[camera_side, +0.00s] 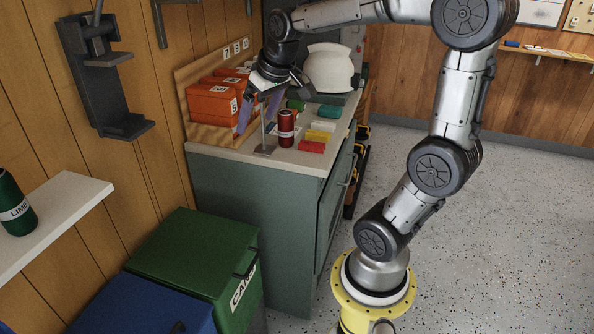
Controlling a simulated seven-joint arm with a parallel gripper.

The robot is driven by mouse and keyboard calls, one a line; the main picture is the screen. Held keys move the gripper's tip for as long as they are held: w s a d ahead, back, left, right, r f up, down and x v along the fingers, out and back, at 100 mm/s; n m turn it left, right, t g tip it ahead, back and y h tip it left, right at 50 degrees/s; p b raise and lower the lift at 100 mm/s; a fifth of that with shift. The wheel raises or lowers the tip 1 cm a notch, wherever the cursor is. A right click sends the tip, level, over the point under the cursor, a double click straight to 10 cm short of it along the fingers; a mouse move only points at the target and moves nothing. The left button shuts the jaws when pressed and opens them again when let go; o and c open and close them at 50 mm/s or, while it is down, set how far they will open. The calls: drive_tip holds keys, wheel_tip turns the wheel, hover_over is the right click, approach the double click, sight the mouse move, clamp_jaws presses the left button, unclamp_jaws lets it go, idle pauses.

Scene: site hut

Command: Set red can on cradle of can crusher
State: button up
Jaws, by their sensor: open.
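The red can (286,130) stands upright on the counter near its front edge, with a pale label band. My gripper (257,122) is open above the counter, just left of the can, fingers pointing down. Nothing shows between its fingers except part of a thin upright rod behind or near them; I cannot tell the exact depth. The can appears outside the fingers. The can crusher (90,65) is a dark grey device fixed to the wood wall at the left. Its cradle (127,126) is the ledge at its lower end and looks empty.
A thin rod on a flat base (264,149) stands close left of the can. Orange bins (212,109), coloured blocks (312,146) and a white helmet (329,68) crowd the counter (240,158). Below are a green bin (190,255) and a shelf (62,215) holding a green can (15,205).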

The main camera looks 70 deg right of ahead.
drive_tip(key=s+a+n+y, duration=0.1)
drive_tip(key=s+a+n, duration=0.1)
drive_tip(key=s+a, duration=0.5)
drive_tip(key=a, duration=0.3)
drive_tip(key=shift+f+n+t, duration=0.25)
drive_tip(key=shift+n+t, duration=0.05)
drive_tip(key=shift+o, duration=0.3)
drive_tip(key=s+a+f+n+y, duration=0.1)
drive_tip(key=s+a+f, duration=0.2)
drive_tip(key=s, duration=0.3)
drive_tip(key=shift+s+a+n, duration=0.4)
drive_tip(key=shift+a, duration=0.2)
drive_tip(key=shift+w, duration=0.1)
